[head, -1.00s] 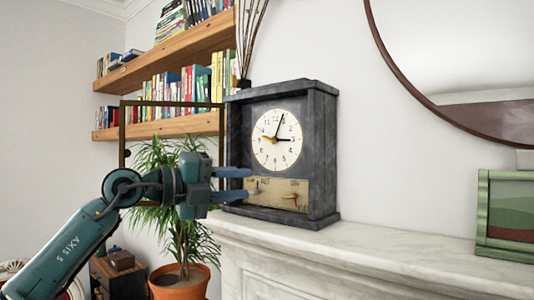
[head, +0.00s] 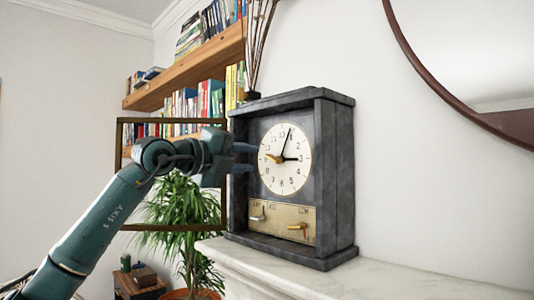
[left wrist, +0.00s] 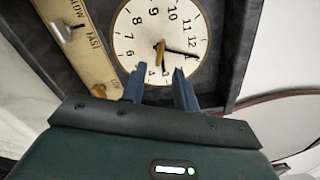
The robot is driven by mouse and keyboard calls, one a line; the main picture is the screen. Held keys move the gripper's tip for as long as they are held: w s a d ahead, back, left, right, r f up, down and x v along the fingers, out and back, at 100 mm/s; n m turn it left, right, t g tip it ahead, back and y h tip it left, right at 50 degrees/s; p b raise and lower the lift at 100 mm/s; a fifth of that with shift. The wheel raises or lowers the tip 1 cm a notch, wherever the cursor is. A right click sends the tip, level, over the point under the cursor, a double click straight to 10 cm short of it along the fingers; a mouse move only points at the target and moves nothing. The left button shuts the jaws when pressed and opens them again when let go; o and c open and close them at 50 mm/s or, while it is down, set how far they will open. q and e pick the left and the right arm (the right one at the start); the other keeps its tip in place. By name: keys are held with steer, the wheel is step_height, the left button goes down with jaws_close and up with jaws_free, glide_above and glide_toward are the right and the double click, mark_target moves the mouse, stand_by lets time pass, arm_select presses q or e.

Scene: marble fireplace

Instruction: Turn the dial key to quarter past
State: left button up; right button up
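A dark grey clock (head: 340,170) stands on the mantel with a cream dial (head: 287,180). A gold dial key (head: 275,158) sits at the dial's middle; it also shows in the left wrist view (left wrist: 159,52). The long black hand points just past 12 and the short one at about 3. My left gripper (head: 247,158) is at dial height, left of and in front of the dial. In the left wrist view its two blue fingers (left wrist: 160,82) are apart and empty, pointing at the dial near the key. My right gripper is not in view.
A brass plate (head: 278,212) below the dial carries a silver lever (head: 258,217) and a gold lever (head: 299,227). The marble mantel (head: 310,280) is clear right of the clock. Book shelves (head: 185,75) and a plant (head: 180,210) are behind my left arm.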

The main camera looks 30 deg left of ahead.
mark_target(270, 159)
arm_select(q)
steer(key=p+x, duration=0.1)
steer(key=x, duration=0.5)
steer(key=shift+w+d+p, duration=0.1)
steer(key=shift+w+p, duration=0.05)
steer(key=shift+p, duration=0.25)
jaws_close()
